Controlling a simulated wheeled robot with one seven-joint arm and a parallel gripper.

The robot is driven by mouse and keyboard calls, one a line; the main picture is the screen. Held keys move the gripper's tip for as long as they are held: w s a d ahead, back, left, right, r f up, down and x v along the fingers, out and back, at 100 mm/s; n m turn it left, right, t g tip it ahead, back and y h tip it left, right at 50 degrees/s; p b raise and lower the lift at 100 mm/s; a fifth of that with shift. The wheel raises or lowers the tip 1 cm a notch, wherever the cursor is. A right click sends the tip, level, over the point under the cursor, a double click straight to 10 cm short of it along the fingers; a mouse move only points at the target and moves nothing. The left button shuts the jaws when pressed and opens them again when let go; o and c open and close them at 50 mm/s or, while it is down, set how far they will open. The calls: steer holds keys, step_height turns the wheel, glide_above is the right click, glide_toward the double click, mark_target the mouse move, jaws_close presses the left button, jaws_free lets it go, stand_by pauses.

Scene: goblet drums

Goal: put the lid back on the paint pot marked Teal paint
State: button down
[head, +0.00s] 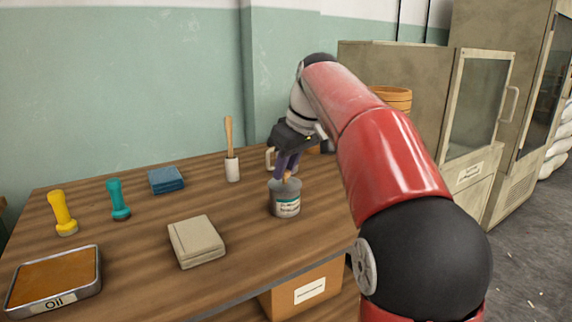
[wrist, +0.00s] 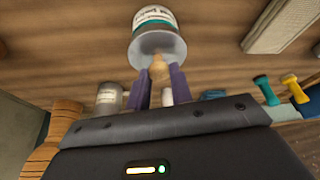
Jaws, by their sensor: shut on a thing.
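A grey paint pot (head: 286,205) with a white and teal label stands upright on the wooden table; its wording is too small to read surely. It also shows at the top of the wrist view (wrist: 154,17). My gripper (head: 287,174) is above the pot, pointing down. Its purple fingers (wrist: 159,78) are shut on the wooden knob of a pale grey round lid (wrist: 150,45). The lid is at the pot's mouth, roughly in line with it. I cannot tell whether it touches the rim or sits just above it.
A labelled container (wrist: 109,96) is behind my fingers.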

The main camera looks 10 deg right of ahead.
stand_by(0.3)
steer(key=c, duration=1.2)
jaws_free()
steer(key=shift+o, duration=0.6)
steer(key=o, duration=0.4)
steer(key=shift+r, duration=0.1)
steer(key=shift+r+p, duration=3.45)
steer(key=shift+p, duration=0.25)
steer(key=shift+f, duration=0.1)
